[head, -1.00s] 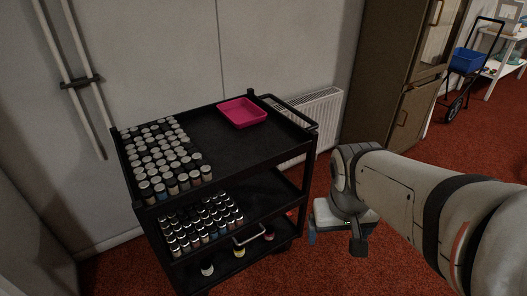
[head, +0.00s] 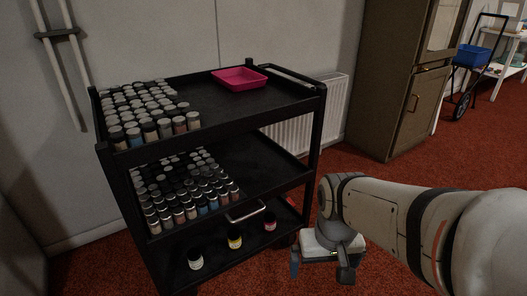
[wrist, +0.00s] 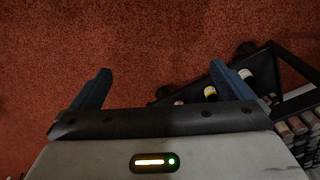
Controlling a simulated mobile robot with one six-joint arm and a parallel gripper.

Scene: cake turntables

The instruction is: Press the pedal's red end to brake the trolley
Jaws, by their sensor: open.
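The black three-shelf trolley (head: 318,150) stands upright on the red carpet in the head view. Its lower corner also shows at the right of the wrist view (wrist: 285,70). My gripper (head: 318,264) hangs low, just right of the trolley's lower right side. A dark round part (wrist: 246,48), perhaps a caster, lies beyond the right finger.
Lidded jars (head: 150,110) fill the left of the top shelf, beside a pink tray (head: 240,79). More jars (head: 185,190) stand on the middle shelf, and three on the bottom. A radiator (head: 325,115) and brown cabinet (head: 400,90) stand behind.

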